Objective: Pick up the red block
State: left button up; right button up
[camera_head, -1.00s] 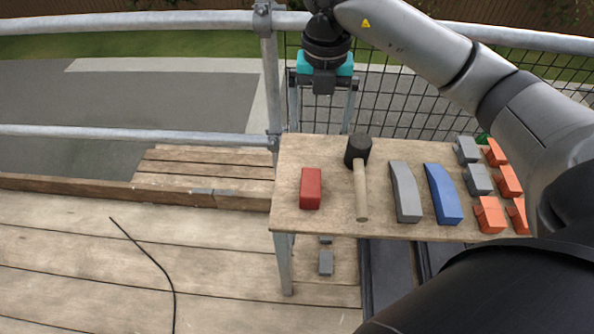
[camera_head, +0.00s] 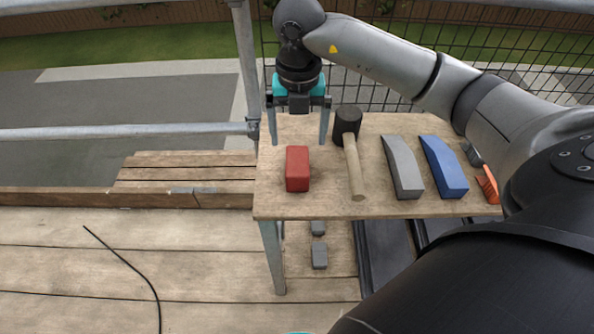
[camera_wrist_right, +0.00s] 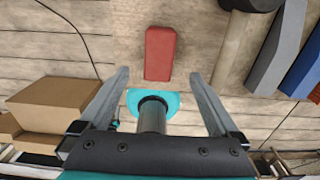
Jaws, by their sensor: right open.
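The red block (camera_head: 297,169) lies on the left part of a small wooden table (camera_head: 277,206). In the right wrist view the red block (camera_wrist_right: 160,54) shows ahead of the fingertips, roughly midway between them. My right gripper (camera_head: 298,140) is open and empty, with its two fingers pointing down just behind and above the block. In the right wrist view my right gripper (camera_wrist_right: 163,78) has its fingers wide apart and nothing between them touches the block. My left gripper is not in view.
Right of the block lie a mallet (camera_head: 352,150), a grey wedge-like piece (camera_head: 403,167) and a blue one (camera_head: 444,167). An orange piece (camera_head: 488,185) is partly hidden by my arm. A metal railing (camera_head: 120,132) stands behind. Cardboard boxes (camera_wrist_right: 60,108) show in the right wrist view.

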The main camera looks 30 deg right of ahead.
aim_at(297, 160)
notch_tip(297, 160, down, 4)
jog(key=shift+r+b, duration=0.25)
jog(key=shift+b, duration=0.1)
jog(key=shift+f, duration=0.95)
notch_tip(297, 160, down, 3)
jog(key=shift+w+f+b, duration=0.1)
jog(key=shift+f+b, duration=0.1)
jog(key=shift+b, duration=0.75)
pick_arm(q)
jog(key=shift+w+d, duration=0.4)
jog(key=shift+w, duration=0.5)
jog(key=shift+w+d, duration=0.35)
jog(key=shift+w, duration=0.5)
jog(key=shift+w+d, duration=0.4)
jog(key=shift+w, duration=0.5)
pick_arm(e)
jog(key=shift+f, duration=0.45)
grip_shut()
